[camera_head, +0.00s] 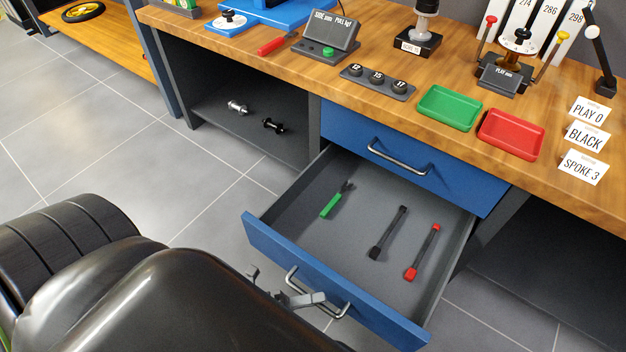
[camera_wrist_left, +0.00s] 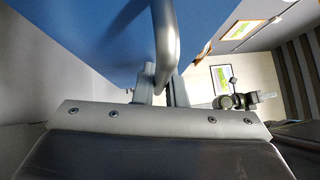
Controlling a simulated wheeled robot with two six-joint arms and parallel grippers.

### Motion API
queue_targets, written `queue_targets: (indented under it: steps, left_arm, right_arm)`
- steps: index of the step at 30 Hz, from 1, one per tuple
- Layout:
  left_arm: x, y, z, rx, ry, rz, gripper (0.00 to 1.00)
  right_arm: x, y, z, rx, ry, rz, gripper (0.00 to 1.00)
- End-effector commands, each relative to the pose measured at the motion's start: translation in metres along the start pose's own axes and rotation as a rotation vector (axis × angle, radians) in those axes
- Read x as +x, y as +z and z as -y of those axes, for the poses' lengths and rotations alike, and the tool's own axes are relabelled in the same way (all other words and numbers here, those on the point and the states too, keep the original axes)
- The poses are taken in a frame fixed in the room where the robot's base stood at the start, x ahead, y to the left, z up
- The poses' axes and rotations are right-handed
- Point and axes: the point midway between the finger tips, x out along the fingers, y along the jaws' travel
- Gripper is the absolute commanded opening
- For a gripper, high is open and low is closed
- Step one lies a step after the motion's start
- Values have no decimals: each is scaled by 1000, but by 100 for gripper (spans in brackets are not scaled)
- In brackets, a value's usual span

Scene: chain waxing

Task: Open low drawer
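The low drawer (camera_head: 395,325) is pulled far out, its blue front well clear of the bench and its grey inside showing. Its metal handle (camera_head: 334,311) is on the front face. My left gripper (camera_head: 303,298) is at this handle, partly hidden behind my black arm. In the left wrist view the handle (camera_wrist_left: 163,45) runs down between the two close-set fingers (camera_wrist_left: 166,90), which appear shut on it. The blue drawer front (camera_wrist_left: 85,35) fills the upper left there. I cannot identify my right gripper in either view.
A green-handled tool (camera_head: 330,207), a black tool (camera_head: 388,233) and a red-and-black tool (camera_head: 422,252) lie in the drawer. The upper drawer (camera_head: 400,155) is shut above it. The wooden bench top (camera_head: 420,75) carries a green tray (camera_head: 449,108) and a red tray (camera_head: 510,135).

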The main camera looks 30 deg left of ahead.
Motion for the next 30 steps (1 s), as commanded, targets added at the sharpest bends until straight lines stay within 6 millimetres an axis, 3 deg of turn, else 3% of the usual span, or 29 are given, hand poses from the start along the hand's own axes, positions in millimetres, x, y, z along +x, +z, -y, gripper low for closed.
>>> queue_targets:
  steps: [5,13,17,30]
  left_arm:
    - [0,0,0,-1,1,0,32]
    - [-1,0,0,-1,1,0,32]
    - [-11,0,0,-3,2,-1,32]
    - [-112,0,-1,-4,7,-2,32]
  right_arm:
    - [0,0,0,-1,0,0,36]
    - [0,0,0,-1,0,1,36]
    - [2,0,0,0,0,1,36]
    - [7,-1,-1,10,-5,10,36]
